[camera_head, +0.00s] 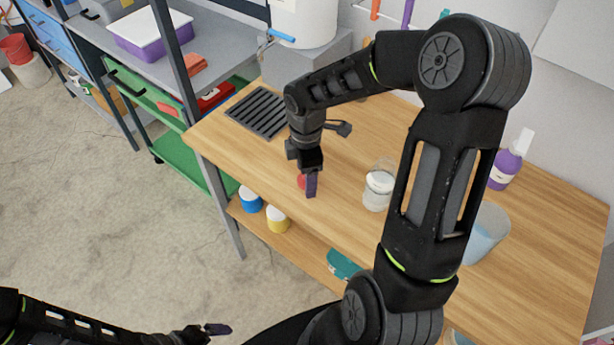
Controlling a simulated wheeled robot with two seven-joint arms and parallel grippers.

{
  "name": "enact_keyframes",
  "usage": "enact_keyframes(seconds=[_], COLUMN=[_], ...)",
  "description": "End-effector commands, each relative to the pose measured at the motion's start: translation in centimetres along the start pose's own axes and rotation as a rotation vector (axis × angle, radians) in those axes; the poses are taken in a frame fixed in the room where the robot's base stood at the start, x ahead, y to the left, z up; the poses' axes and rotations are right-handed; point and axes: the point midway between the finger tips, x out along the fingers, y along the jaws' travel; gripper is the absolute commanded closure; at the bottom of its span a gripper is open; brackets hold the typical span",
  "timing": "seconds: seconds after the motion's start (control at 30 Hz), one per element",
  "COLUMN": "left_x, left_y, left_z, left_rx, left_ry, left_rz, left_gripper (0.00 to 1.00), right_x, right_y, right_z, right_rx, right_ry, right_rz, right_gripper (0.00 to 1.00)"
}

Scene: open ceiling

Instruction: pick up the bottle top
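A small round red object (301,181), which looks like the bottle top, is on the wooden table near its front left edge. My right gripper (311,186) points down right at it.
A translucent cup (486,234) and a purple bottle (506,165) are farther right, beyond my arm. A dark slotted grate (258,111) lies at the table's back left. The wooden tabletop (222,138) has bare areas.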

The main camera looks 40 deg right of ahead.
Motion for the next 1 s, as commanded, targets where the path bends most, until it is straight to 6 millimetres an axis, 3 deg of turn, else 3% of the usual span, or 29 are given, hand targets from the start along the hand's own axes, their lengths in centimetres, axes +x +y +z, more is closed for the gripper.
enact_keyframes(seconds=[0.4, 1.0], left_x=[0.01, 0.00], left_y=[0.01, 0.01], left_z=[0.00, -0.01], left_rx=[0.000, 0.000], left_ry=[0.000, 0.000], left_rz=[0.000, 0.000], left_gripper=[0.04, 0.04], right_x=[-0.05, -0.05], right_y=[0.01, 0.01], right_z=[-0.01, -0.01], right_rx=[-0.001, -0.001], right_ry=[0.000, 0.000], right_rz=[0.000, 0.000], right_gripper=[0.31, 0.79])
